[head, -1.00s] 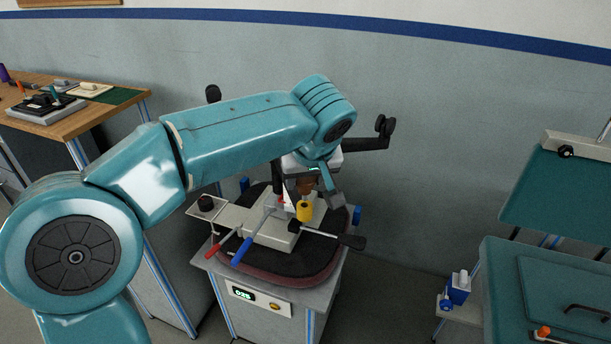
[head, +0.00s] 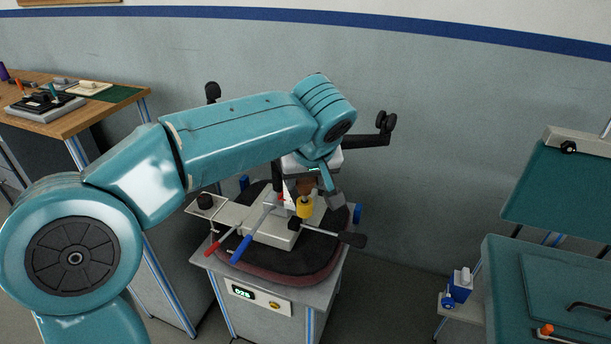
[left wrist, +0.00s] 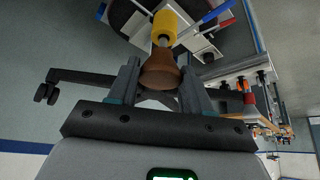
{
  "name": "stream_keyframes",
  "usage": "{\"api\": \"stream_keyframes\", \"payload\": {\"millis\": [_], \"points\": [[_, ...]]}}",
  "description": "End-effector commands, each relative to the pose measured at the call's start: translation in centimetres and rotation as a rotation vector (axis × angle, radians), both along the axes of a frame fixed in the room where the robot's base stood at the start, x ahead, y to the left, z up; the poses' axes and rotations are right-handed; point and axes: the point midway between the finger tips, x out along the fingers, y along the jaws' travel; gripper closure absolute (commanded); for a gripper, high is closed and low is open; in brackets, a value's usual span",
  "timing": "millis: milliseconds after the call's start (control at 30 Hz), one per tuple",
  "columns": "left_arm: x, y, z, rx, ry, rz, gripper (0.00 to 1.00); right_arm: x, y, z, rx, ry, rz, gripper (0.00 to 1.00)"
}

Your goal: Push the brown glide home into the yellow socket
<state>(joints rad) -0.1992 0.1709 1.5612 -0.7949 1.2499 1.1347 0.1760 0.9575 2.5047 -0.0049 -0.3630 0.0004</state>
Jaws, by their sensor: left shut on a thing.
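My left gripper (head: 308,187) hangs over the padded seat and is shut on the brown glide (head: 305,184). In the left wrist view the glide (left wrist: 160,74) sits between the two fingers, its wide end towards my wrist and its narrow stem pointing at the yellow socket. The yellow socket (head: 304,208) stands upright on the pale fixture, directly under the glide. It also shows in the left wrist view (left wrist: 166,26), in line with the stem. The stem's tip is at the socket's mouth; how deep it sits I cannot tell. My right gripper is not in view.
The pale fixture block (head: 272,233) has red and blue handled levers (head: 241,248) in front and a black-handled lever (head: 349,239) at right. A black arm with a knob (head: 384,122) stands behind. A workbench (head: 75,118) is at left, a teal cabinet (head: 540,290) at right.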

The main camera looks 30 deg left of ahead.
Motion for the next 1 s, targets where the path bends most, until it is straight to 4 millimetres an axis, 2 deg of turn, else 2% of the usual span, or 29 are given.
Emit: {"api": "stream_keyframes", "payload": {"millis": [933,967,1000], "points": [[0.0,0.0,-2.5,0.0,0.0,0.0,0.78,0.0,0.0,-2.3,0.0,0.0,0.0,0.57],[0.0,0.0,-2.3,0.0,0.0,0.0,0.41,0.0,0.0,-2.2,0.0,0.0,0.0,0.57],[0.0,0.0,-2.3,0.0,0.0,0.0,0.28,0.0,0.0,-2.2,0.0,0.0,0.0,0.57]]}}
